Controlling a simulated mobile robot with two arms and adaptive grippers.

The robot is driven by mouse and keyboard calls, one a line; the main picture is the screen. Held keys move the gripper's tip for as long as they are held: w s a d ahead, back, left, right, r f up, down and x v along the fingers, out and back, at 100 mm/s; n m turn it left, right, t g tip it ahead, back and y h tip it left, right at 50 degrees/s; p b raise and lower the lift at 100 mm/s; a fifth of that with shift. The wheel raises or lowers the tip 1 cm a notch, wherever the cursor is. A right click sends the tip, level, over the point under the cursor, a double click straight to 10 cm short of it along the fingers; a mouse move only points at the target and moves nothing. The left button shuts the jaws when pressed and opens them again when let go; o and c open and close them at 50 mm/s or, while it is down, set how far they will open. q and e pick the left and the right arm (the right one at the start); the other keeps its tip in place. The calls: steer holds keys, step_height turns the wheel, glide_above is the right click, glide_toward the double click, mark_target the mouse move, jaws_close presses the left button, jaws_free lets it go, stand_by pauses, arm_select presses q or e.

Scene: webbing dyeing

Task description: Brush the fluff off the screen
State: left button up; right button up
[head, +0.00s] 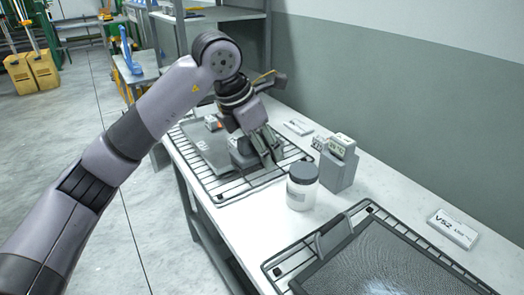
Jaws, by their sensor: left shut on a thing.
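My left gripper (268,150) is over the far wire rack, beside a grey block (243,155). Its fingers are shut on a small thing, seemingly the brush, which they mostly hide. The dark mesh screen (385,262) lies in the near right foreground, cut off by the bottom edge. A pale patch shows on it at the bottom; I cannot tell whether it is fluff or glare. My left gripper is well apart from this screen. My right gripper is not in view.
A white jar with a grey lid (302,186) and a grey box with a small display (339,164) stand between the two racks. A grey flat panel (205,146) lies on the far rack. A V52 label (453,228) lies by the wall. Bare bench shows around the jar.

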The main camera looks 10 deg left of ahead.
arm_select(q)
steer(key=o, duration=0.8)
steer(key=shift+c, duration=0.2)
steer(key=c, duration=0.5)
